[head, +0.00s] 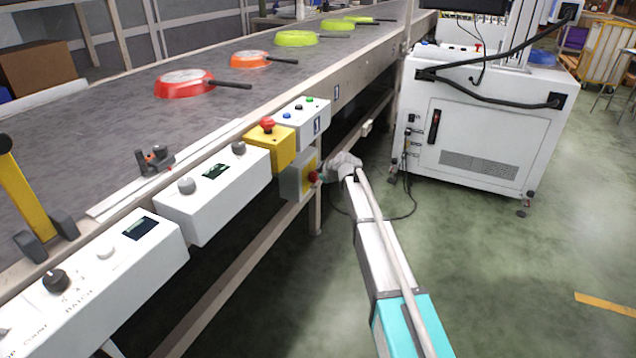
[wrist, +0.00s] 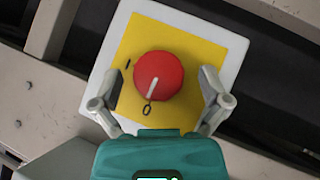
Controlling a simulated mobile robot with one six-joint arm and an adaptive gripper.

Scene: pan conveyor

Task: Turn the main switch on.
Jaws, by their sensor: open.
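The main switch is a red round knob (wrist: 158,76) on a yellow plate (wrist: 190,45) with a white surround. Its white mark points at the "0" below; an "I" is printed to the upper left. In the head view the red knob (head: 313,176) sits on the side of a grey box (head: 290,183) under the conveyor edge. My gripper (wrist: 159,80) is open, with one finger on each side of the knob and gaps between. In the head view my gripper (head: 340,166) is right beside the knob, at its right.
A yellow box with a red button (head: 268,138) and white control boxes (head: 215,190) line the conveyor's near edge above. Several coloured pans (head: 185,84) lie on the belt (head: 110,130). A white cabinet (head: 480,120) stands to the right. Green floor is open at the lower right.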

